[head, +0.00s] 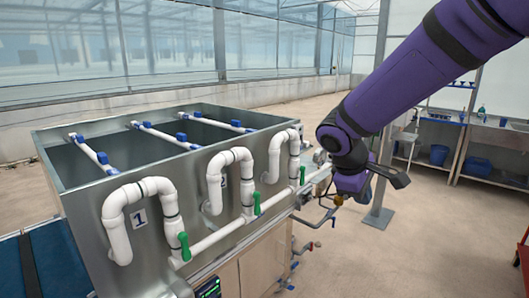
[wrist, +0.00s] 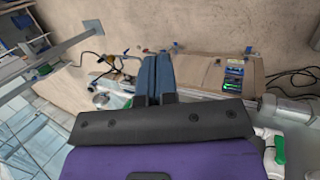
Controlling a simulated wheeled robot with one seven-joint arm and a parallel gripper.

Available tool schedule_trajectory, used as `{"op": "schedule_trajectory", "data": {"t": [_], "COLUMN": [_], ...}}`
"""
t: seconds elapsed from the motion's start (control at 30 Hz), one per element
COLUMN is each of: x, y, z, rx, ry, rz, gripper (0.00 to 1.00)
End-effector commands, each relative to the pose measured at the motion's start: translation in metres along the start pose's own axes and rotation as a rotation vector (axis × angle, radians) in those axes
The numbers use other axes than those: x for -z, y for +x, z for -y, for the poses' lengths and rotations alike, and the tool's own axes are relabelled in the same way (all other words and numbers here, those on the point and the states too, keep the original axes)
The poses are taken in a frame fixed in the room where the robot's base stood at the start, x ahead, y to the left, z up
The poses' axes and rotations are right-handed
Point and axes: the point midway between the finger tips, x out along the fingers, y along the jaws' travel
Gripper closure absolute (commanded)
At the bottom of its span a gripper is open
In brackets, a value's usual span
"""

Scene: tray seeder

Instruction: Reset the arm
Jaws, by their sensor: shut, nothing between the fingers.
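My purple arm reaches in from the upper right of the head view, and its end hangs to the right of the metal tank (head: 85,195). My gripper (wrist: 158,62) shows in the wrist view with its two blue fingers together and nothing between them. It is apart from the tank and its pipes. In the head view the fingers are hidden behind the wrist.
White pipes (head: 113,218) with green valve handles (head: 184,246) run along the tank's front. A wooden cabinet (head: 243,271) with a small display (head: 208,289) stands below. Benches with blue bins (head: 438,155) stand at the back right. The floor (head: 390,255) at right is mostly clear.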

Motion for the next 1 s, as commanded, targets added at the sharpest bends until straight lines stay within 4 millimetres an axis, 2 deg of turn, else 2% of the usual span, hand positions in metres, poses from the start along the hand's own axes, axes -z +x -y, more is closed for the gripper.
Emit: {"op": "schedule_trajectory", "data": {"t": [0.03,0.27,0.6,0.8,1.0], "x": [-0.018,-0.086,-0.173,-0.212,-0.232], "y": [-0.008,-0.037,-0.072,-0.086,-0.094], "z": [-0.004,-0.006,0.017,0.041,0.059], "rx": [0.020,0.113,0.223,0.269,0.295], "ry": [0.054,0.280,0.599,0.769,0.880], "rz": [-0.021,-0.108,-0.254,-0.346,-0.412], "gripper": [1.00,1.00,1.00,1.00,1.00]}}
